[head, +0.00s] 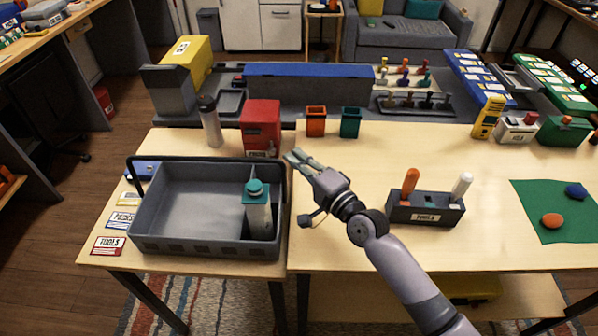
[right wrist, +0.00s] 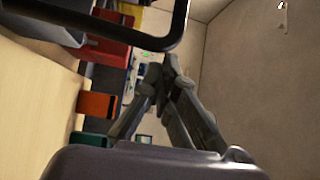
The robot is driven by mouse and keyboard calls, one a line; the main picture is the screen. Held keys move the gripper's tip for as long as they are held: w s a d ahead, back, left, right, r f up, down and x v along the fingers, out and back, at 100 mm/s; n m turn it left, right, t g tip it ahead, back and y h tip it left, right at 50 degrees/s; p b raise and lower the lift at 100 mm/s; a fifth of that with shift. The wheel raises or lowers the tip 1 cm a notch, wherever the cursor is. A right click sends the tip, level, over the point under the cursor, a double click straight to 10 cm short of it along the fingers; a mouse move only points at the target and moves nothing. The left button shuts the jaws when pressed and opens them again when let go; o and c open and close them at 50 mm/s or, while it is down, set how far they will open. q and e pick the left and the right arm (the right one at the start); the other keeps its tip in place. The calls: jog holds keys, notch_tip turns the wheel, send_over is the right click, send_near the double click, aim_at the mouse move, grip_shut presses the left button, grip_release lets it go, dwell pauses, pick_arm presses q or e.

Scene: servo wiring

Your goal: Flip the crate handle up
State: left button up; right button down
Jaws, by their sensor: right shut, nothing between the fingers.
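The grey crate (head: 180,245) stands on the left of the table. Its dark handle (head: 205,158) is a thin bar with a side arm at each end, and it looks raised, its bar showing above the back rim. In the right wrist view a rounded corner of the handle (right wrist: 135,43) crosses the top, rising clear of the table. My right gripper (head: 292,157) is shut and empty, just right of the handle's right corner. Its fingertips (right wrist: 160,65) look close to the bar; contact cannot be told. My left gripper is not in view.
A teal-capped bottle (head: 258,213) stands in the crate's right side. A red box (head: 261,125), a grey bottle (head: 209,122), an orange bin (head: 316,121) and a teal bin (head: 350,122) stand behind. A tool holder (head: 427,209) stands right of my arm.

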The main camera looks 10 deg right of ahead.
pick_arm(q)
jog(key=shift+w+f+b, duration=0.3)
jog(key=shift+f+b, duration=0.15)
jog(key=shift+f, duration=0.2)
pick_arm(e)
jog(key=shift+s+a+r, duration=0.1)
jog(key=shift+s+a, duration=0.05)
jog(key=shift+s, duration=0.4)
jog(key=shift+s+a+r, duration=0.1)
jog(key=shift+s, duration=0.45)
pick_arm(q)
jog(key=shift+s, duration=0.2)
pick_arm(e)
jog(key=shift+f, duration=0.15)
